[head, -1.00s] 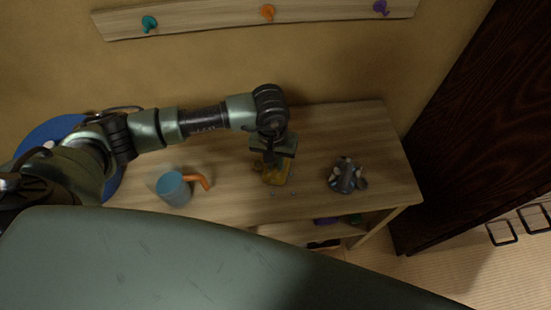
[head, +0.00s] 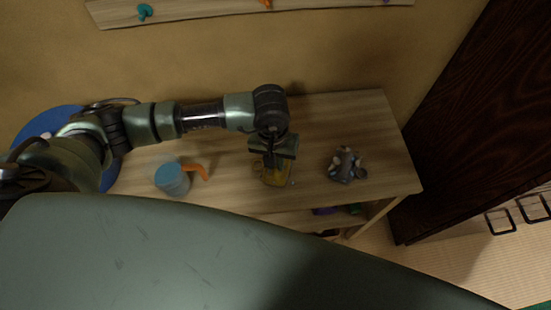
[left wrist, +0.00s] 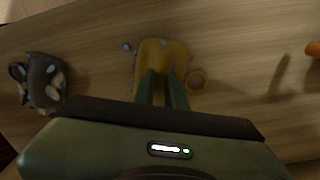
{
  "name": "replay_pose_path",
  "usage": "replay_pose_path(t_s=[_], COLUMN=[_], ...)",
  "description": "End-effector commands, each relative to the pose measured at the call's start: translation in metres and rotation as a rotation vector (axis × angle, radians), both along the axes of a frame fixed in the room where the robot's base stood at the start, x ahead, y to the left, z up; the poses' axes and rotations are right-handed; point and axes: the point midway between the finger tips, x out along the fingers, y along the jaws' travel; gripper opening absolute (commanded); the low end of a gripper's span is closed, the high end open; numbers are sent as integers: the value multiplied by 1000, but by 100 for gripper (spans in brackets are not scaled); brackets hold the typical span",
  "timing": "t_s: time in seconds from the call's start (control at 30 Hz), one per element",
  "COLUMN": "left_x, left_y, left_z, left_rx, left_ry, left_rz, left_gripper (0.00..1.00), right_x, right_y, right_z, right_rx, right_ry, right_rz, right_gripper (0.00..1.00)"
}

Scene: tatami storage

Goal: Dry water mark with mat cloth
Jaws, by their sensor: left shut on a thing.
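The mat cloth (head: 279,177) is a yellow-brown piece lying on the wooden table near its front edge. It also shows in the left wrist view (left wrist: 161,53), with a ring-shaped loop (left wrist: 197,80) at its right side. My left gripper (head: 271,161) is shut on the cloth from above; its fingers (left wrist: 162,88) reach onto the cloth in the left wrist view. Small bluish water drops (left wrist: 127,47) show on the table beside the cloth. The table under the cloth is hidden. My right gripper is not in view.
A hook rail (head: 200,8) is on the wall. A dark wooden panel (head: 460,120) stands at right.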

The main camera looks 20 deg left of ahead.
Motion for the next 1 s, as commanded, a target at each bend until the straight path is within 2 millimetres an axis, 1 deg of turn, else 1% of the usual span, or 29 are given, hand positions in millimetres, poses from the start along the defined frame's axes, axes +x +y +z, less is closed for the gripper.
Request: replay_pose_path(t_s=[0.2,0.7,1.0], left_x=[-17,-18,-38], left_y=[-9,-9,-19], left_z=[-2,-2,-2], left_rx=[-1,1,1], left_ry=[2,3,3], left_rz=[-1,-1,-2], left_gripper=[0,0,0], right_x=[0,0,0], right_y=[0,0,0], right_z=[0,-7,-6], right_rx=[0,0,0], right_ry=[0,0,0], right_rz=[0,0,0], right_gripper=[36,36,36])
